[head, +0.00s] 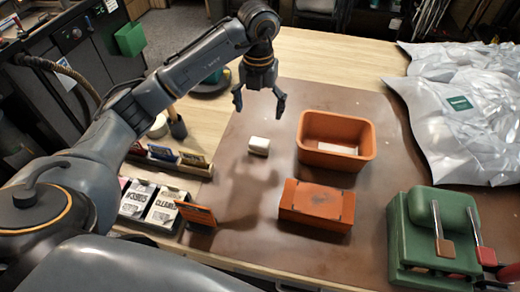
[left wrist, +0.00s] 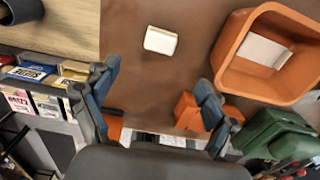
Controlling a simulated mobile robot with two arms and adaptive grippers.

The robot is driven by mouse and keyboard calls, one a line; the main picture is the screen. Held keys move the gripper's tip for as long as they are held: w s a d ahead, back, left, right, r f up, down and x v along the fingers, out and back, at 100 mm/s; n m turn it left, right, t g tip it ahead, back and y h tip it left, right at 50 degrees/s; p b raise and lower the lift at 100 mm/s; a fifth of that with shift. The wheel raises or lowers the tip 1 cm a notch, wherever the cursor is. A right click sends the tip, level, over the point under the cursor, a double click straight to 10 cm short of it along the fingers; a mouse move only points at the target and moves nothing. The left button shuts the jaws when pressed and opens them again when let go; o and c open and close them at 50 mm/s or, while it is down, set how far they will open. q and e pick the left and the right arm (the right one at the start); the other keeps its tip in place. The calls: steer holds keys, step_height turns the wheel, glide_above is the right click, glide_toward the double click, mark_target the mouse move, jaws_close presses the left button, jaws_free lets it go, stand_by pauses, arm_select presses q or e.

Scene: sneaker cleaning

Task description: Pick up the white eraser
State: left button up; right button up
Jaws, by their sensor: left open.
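The white eraser (head: 259,146) is a small pale block lying flat on the brown mat (head: 240,215), left of the orange bin. It also shows in the left wrist view (left wrist: 160,41), above and between my fingers in the picture. My left gripper (head: 260,105) is open and empty, held above the mat over the area behind the eraser. In the left wrist view its two dark fingers (left wrist: 158,80) stand apart with nothing between them. My right gripper is not in view.
An orange bin (head: 312,158) with a white piece inside stands to the right. An orange block (head: 316,203) lies in front of it. A green device (head: 408,245) stands front right, silvery bags (head: 460,125) back right. Small boxes (head: 165,212) stand at the left.

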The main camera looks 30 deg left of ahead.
arm_select(q)
steer(key=p, duration=0.2)
glide_above(259, 142)
step_height(259, 142, down, 7)
steer(key=shift+f, duration=0.35)
steer(key=shift+f+p, duration=0.45)
steer(key=shift+f, duration=0.15)
step_height(259, 142, down, 4)
steer(key=shift+r+p, duration=0.25)
steer(key=shift+p, duration=0.55)
steer(key=shift+f, duration=0.4)
steer(key=c, duration=1.3)
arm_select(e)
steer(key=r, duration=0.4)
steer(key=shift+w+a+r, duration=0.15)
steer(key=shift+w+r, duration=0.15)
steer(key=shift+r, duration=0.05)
